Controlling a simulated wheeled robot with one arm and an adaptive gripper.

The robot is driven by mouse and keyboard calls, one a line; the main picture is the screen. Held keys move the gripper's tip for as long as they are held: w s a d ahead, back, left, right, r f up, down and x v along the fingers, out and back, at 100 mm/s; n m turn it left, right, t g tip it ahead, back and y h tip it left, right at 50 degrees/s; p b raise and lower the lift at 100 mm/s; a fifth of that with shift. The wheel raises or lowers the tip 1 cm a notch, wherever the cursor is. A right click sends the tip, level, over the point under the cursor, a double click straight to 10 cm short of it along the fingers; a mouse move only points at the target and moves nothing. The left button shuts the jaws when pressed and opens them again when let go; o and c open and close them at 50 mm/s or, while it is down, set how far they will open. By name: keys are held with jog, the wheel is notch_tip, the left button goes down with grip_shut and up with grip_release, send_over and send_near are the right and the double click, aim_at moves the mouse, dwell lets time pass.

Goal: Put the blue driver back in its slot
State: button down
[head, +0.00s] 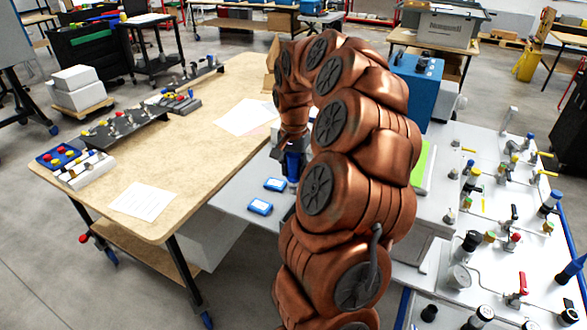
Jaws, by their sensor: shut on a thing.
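My gripper (290,148) is at the end of my copper-coloured arm, low over the light grey bench top (236,203). It is small in the head view and partly hidden by my arm, so its fingertips do not show clearly. A dark blue upright piece (293,165), which looks like the blue driver, shows at the jaws, and the gripper is shut on it. I cannot tell whether its lower end touches the bench. I cannot make out the driver's slot; my arm hides part of the bench.
Two small blue-and-white boxes (275,184) (260,206) lie beside the gripper. A wooden table (185,140) with papers and parts stands to the left. A blue cabinet (416,85) stands behind my arm. A panel of valves and gauges (490,225) is on the right.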

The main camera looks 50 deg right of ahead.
aim_at(294, 186)
jog(key=shift+f+p, duration=0.3)
jog(key=shift+f, duration=2.7)
jog(key=shift+a+f+b, duration=0.1)
jog(key=shift+f+b, duration=3.45)
jog(key=shift+f, duration=0.35)
jog(key=c, duration=0.7)
grip_release()
jog(key=shift+c, duration=0.2)
jog(key=o, duration=0.5)
jog(key=shift+o, duration=0.2)
